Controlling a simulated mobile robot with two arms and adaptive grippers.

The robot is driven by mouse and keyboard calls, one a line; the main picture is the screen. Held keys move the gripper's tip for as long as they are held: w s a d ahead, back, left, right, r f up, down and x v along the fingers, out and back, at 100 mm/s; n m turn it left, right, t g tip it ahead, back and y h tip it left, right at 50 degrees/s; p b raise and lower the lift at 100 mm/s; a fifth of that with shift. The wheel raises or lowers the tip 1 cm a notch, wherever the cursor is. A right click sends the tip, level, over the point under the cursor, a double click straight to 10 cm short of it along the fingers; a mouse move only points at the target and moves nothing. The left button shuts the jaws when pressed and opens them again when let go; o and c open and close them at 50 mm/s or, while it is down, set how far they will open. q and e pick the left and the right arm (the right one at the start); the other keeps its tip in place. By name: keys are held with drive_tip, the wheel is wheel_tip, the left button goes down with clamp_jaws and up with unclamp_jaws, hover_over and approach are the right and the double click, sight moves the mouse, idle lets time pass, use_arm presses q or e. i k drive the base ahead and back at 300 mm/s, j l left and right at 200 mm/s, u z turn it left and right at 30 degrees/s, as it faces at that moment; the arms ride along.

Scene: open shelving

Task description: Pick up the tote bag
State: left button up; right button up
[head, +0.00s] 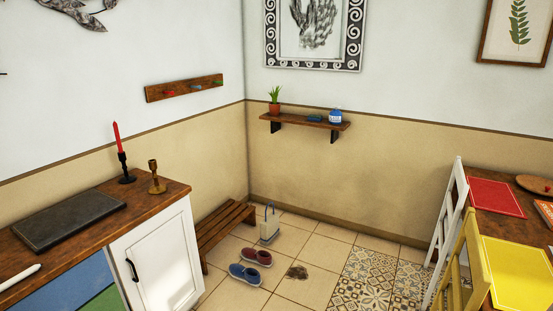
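A small pale bag-like item (269,231) with a thin blue-grey looped handle stands upright on the tiled floor near the back corner. It looks like the tote bag, but it is small in the picture and its details are hard to tell. It stands just right of a low wooden slatted bench (224,229). Neither of my grippers shows in the head view.
Red shoe (257,257), blue shoe (245,273) and a dark brown patch (297,272) lie on the floor before the bag. A cabinet (166,264) stands left; chairs (446,222) and a table are right. A wall shelf (305,122) hangs above.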

sight(268, 226)
drive_tip(key=i, duration=0.9)
drive_tip(key=i+j+z, duration=0.1)
drive_tip(key=i, duration=0.8)
